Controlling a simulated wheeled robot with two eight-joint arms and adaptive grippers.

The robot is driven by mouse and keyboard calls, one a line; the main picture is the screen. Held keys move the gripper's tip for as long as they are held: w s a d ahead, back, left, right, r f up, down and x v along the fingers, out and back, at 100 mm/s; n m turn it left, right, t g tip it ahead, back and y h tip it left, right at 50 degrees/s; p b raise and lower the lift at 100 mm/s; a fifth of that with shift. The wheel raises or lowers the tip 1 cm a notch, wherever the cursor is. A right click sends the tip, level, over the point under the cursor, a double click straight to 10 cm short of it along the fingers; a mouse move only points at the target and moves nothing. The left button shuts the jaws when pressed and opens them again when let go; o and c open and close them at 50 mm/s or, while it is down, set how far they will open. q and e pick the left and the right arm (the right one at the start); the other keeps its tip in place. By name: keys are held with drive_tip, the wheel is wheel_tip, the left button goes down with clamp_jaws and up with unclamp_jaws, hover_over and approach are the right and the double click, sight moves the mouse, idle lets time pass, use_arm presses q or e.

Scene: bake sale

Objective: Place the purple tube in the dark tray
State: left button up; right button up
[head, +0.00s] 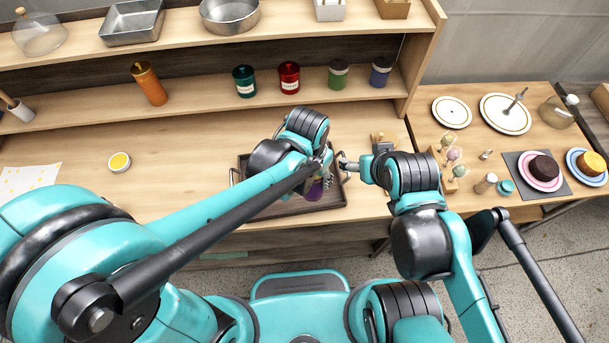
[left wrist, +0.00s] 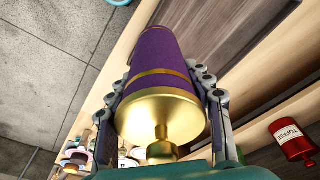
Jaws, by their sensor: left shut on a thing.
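The purple tube (head: 315,190) is in my left gripper (head: 326,172), over the right part of the dark tray (head: 273,209) in the head view. The left wrist view shows the tube (left wrist: 160,60) with gold bands and a gold knobbed end, between the two fingers of the left gripper (left wrist: 162,105). The fingers are shut on it. I cannot tell whether the tube touches the tray. My left arm hides much of the tray. My right gripper (head: 349,163) is by the tray's right side; its finger opening is too small to make out.
A shelf behind holds an orange bottle (head: 149,83) and several jars, one of them red (head: 289,77). A small yellow-filled bowl (head: 120,162) stands left on the counter. Cake pops (head: 452,155) stand right of my right arm. The counter left of the tray is mostly clear.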

use_arm(q)
drive_tip(key=shift+w+a+f+b, duration=0.75)
drive_tip(key=shift+w+a+f, duration=0.25)
drive_tip(key=shift+w+f, duration=0.75)
drive_tip(key=shift+w+a+f+b, duration=0.75)
drive_tip(key=shift+w+a+f, duration=0.3)
drive_tip(key=shift+w+f, duration=0.65)
drive_tip(key=shift+w+a+f+b, duration=0.9)
drive_tip(key=shift+w+f, duration=0.5)
drive_tip(key=shift+f, duration=0.65)
drive_tip(key=shift+a, duration=0.1)
drive_tip(key=shift+f, duration=0.2)
drive_tip(key=o, duration=1.1)
drive_tip(key=shift+r, duration=0.1)
drive_tip(key=shift+r, duration=0.1)
